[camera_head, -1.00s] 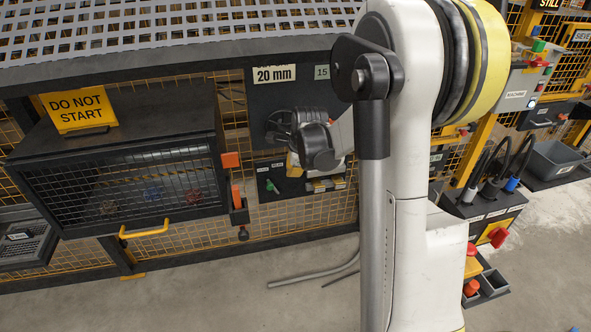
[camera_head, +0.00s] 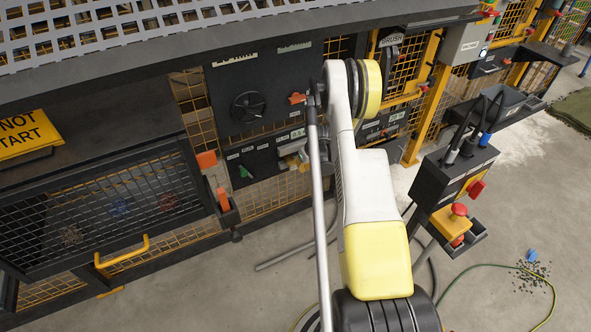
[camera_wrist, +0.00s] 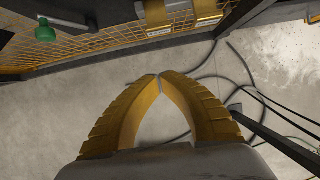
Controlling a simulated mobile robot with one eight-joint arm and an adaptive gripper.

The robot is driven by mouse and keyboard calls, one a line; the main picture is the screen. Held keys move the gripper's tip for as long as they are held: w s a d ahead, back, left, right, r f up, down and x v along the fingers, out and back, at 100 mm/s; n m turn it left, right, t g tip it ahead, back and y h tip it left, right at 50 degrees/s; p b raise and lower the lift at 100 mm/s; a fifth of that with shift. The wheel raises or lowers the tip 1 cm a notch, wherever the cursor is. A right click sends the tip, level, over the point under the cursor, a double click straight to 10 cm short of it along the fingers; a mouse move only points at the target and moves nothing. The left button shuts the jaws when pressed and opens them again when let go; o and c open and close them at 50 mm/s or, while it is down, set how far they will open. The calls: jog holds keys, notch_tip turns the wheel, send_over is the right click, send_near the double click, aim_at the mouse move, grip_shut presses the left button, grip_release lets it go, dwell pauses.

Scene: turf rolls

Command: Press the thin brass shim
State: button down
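My gripper (camera_wrist: 160,77) shows in the wrist view with its two ridged yellow fingers meeting at the tips and nothing visible between them. It points over bare floor. Two brass-coloured pieces (camera_wrist: 207,8) sit at the top edge of the wrist view, beyond the fingertips and apart from them. They are cut off by the frame, and I cannot tell which is the thin shim. In the head view, small brass-coloured pieces (camera_head: 292,161) show on the dark panel shelf, left of my arm. My fingers cannot be made out clearly there.
A green knob (camera_wrist: 45,32) is at the wrist view's upper left. A black handwheel (camera_head: 248,107) is on the panel above the shelf. A mesh-fronted cabinet (camera_head: 105,205) stands left. A red emergency button (camera_head: 459,209) stands right. Cables lie on open floor.

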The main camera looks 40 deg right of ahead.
aim_at(291, 161)
jog(key=w+d+f+b, duration=0.1)
jog(key=w+f+b, duration=0.5)
jog(key=f, duration=0.3)
jog(key=shift+w+d, duration=0.4)
jog(key=shift+w, duration=0.4)
